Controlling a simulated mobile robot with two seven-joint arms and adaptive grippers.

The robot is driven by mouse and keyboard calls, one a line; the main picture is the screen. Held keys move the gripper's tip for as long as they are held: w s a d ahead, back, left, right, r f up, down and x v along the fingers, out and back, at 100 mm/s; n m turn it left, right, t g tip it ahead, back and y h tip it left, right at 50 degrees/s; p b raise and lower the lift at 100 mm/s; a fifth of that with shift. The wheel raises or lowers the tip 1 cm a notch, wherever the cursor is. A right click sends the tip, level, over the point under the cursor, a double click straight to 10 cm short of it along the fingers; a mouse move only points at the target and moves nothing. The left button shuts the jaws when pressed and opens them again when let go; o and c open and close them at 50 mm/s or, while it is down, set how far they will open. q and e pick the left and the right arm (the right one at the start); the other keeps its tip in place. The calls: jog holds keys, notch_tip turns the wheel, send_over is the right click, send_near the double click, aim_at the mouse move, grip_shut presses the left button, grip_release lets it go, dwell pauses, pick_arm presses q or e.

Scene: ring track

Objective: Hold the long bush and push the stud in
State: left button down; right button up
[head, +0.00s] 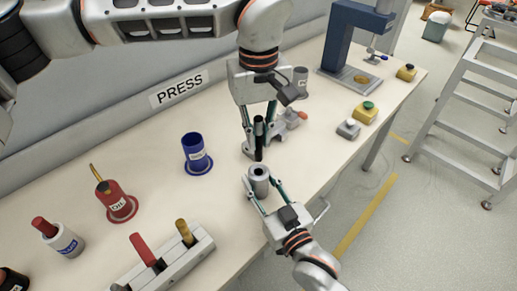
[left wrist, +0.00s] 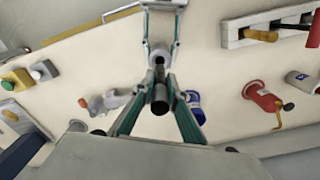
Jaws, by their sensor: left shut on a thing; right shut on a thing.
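The long bush (head: 259,184) is a grey hollow cylinder, held upright with its open bore facing up. My right gripper (head: 264,194) is shut on it from the front; the bush also shows in the left wrist view (left wrist: 159,54). The stud (head: 259,142) is a dark, slim rod, held upright. My left gripper (head: 257,148) is shut on the stud from above; it also shows in the left wrist view (left wrist: 160,97). In the head view the stud's lower end is just above the bush's mouth, with a small gap showing. The exact alignment is hard to tell.
A blue cup (head: 194,152), a red oil can (head: 116,205) and a white bottle (head: 63,241) stand to the left. A tool rack (head: 188,256) is at the front. A blue press (head: 342,40) and button boxes (head: 366,113) are at right. A grey clamp-like object (head: 291,119) sits behind the left gripper.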

aim_at(258, 160)
pick_arm(q)
jog(key=shift+f, duration=1.85)
jog(key=shift+f, duration=0.6)
jog(key=c, duration=2)
grip_release()
notch_tip(258, 160, up, 13)
jog(key=shift+r, duration=0.1)
pick_arm(e)
jog(key=o, duration=1)
jog(key=shift+c, duration=0.2)
